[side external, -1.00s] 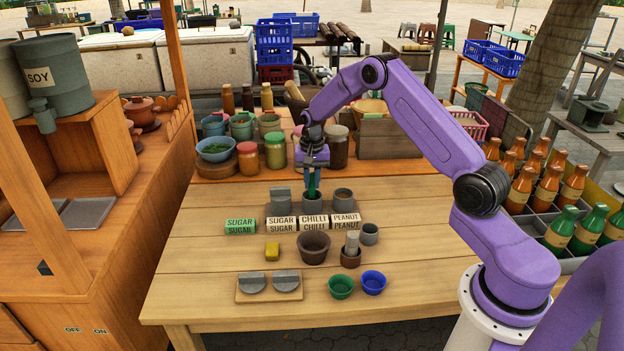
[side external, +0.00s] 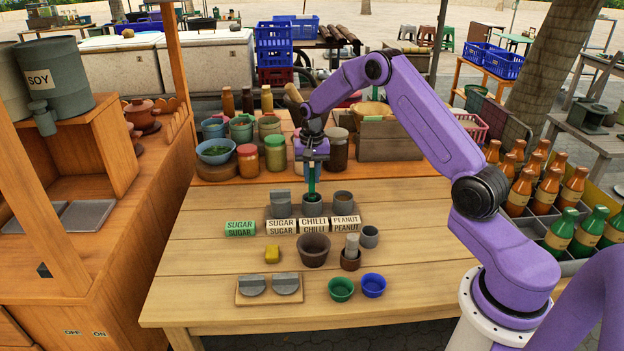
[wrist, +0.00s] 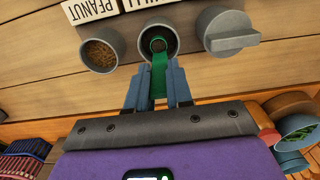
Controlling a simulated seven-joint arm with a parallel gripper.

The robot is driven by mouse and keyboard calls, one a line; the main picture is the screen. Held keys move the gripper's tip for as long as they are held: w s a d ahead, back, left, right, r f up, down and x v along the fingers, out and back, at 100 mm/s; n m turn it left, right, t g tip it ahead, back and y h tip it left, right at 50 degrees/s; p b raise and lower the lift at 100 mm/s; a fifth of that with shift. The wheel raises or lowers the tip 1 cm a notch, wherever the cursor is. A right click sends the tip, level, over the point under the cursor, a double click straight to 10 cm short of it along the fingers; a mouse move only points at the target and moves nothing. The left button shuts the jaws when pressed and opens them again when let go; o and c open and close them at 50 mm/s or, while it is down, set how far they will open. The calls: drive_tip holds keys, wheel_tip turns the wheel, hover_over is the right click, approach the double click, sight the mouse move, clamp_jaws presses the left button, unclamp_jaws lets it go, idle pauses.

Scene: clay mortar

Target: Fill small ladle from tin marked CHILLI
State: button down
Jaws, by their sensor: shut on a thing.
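A small green ladle (side external: 312,182) is held by its handle in my gripper (side external: 312,166), which is shut on it above the tins. It also shows in the wrist view (wrist: 158,72), where its small round bowl lies within the mouth of the middle grey tin (wrist: 144,50). That tin (side external: 312,208) stands behind the white CHILLI label (side external: 313,224). The tin's inside looks dark, with a little reddish brown near the ladle bowl; whether the bowl holds anything is unclear.
A lidded tin (wrist: 230,32) stands on one side, behind SUGAR. An open tin of brown grounds (wrist: 101,52) stands on the other, behind PEANUT. A brown mortar (side external: 313,250), green cup (side external: 341,289) and blue cup (side external: 373,285) stand in front. Jars (side external: 275,152) stand behind.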

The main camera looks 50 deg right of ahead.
drive_tip(key=shift+r, duration=1.85)
